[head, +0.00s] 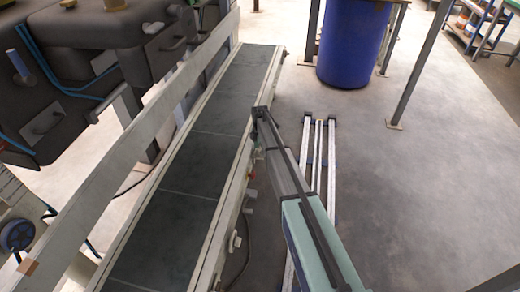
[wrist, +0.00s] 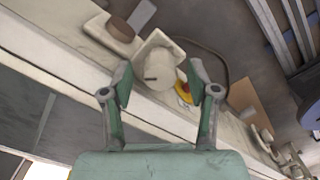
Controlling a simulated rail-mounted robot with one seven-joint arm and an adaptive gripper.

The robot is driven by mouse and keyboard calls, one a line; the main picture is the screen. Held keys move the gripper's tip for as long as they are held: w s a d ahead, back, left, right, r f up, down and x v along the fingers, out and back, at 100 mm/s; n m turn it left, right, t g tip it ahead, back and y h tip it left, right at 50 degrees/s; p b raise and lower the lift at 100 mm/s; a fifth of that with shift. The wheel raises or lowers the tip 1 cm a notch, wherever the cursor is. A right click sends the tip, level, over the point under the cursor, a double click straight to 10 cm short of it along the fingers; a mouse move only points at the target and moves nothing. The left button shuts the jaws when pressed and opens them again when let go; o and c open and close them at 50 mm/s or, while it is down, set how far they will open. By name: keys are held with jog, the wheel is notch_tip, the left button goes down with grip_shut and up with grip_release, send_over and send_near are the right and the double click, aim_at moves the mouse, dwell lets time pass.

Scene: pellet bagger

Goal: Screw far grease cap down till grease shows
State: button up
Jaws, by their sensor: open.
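In the wrist view my gripper (wrist: 160,76) is open, with its two fingers spread wide over the conveyor's side rail. A pale rounded part (wrist: 162,72) shows between and beyond the fingertips, set in a cream square housing. It may be a grease cap, but I cannot tell for sure, and I see no clear gap between it and the fingers. No grease can be made out. In the head view my arm reaches to the right side of the conveyor (head: 204,150); the fingers are hidden or too small to see there.
A red and yellow button (wrist: 184,92) sits close by the right finger. A brown round knob (wrist: 120,29) is at upper left, and pale round fittings (wrist: 265,135) lie along the rail at right. A blue barrel (head: 352,42) stands behind; the floor right is mostly clear.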

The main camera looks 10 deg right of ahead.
grip_shut()
jog(key=shift+m, duration=0.4)
jog(key=m+p, duration=0.2)
jog(key=m, duration=0.3)
jog(key=m+p, duration=0.1)
jog(key=m, duration=0.5)
jog(key=shift+m, duration=0.3)
jog(key=m, duration=0.6)
jog(key=shift+p, duration=0.3)
jog(key=m, duration=0.6)
